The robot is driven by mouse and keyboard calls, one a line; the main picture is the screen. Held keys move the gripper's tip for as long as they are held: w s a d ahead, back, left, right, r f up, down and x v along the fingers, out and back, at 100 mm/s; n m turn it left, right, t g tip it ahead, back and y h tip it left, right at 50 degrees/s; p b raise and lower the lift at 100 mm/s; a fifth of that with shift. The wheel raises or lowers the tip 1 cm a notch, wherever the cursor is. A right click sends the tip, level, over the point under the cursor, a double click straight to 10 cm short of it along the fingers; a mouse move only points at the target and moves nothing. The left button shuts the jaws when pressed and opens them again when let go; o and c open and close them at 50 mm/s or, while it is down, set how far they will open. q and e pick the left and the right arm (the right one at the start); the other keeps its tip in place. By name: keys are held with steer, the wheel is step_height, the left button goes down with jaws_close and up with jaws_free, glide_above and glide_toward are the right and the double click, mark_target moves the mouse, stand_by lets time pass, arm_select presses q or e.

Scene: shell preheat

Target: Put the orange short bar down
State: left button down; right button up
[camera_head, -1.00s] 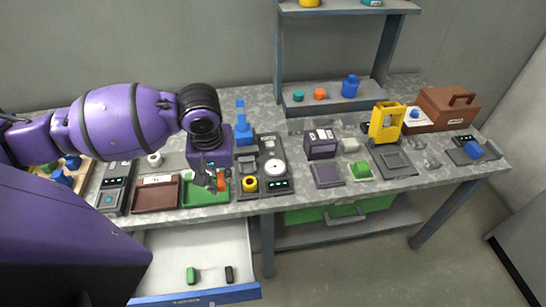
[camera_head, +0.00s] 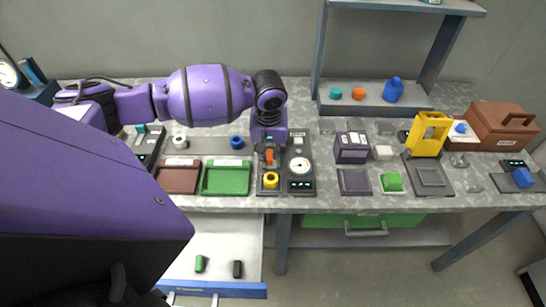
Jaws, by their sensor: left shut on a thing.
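The orange short bar (camera_head: 269,158) is held in my left gripper (camera_head: 268,152), which is shut on it and points down. The bar is over the dark station (camera_head: 263,190), behind the yellow ring (camera_head: 270,180) on that station. I cannot tell whether the bar touches the station. The green tray (camera_head: 226,180) just to the left looks empty. The arm and wrist hide the back of the station. My right gripper does not show.
A brown tray (camera_head: 178,179) lies left of the green one. A scale-like device (camera_head: 300,168) stands close on the right. A dark box (camera_head: 351,148) and a yellow frame (camera_head: 429,133) stand further right. An open drawer (camera_head: 215,244) below holds green and black bars.

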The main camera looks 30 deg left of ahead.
mark_target(271, 153)
arm_select(q)
steer(key=shift+w+f, duration=0.35)
steer(key=shift+f, duration=0.05)
steer(key=shift+w+a+f, duration=0.1)
steer(key=shift+w+f, duration=0.05)
steer(key=shift+f, duration=0.7)
steer(key=shift+w+f, duration=0.1)
steer(key=shift+f, duration=0.75)
steer(key=shift+f, duration=0.1)
steer(key=shift+f, duration=0.1)
steer(key=c, duration=1.7)
jaws_free()
steer(key=shift+o, duration=0.2)
steer(key=r, duration=0.4)
steer(key=s+r, duration=0.1)
steer(key=r, duration=0.3)
steer(key=d+r, duration=0.1)
steer(key=r, duration=0.3)
steer(key=shift+s+r+p, duration=0.1)
steer(key=shift+s+p, duration=0.2)
steer(key=shift+p, duration=0.1)
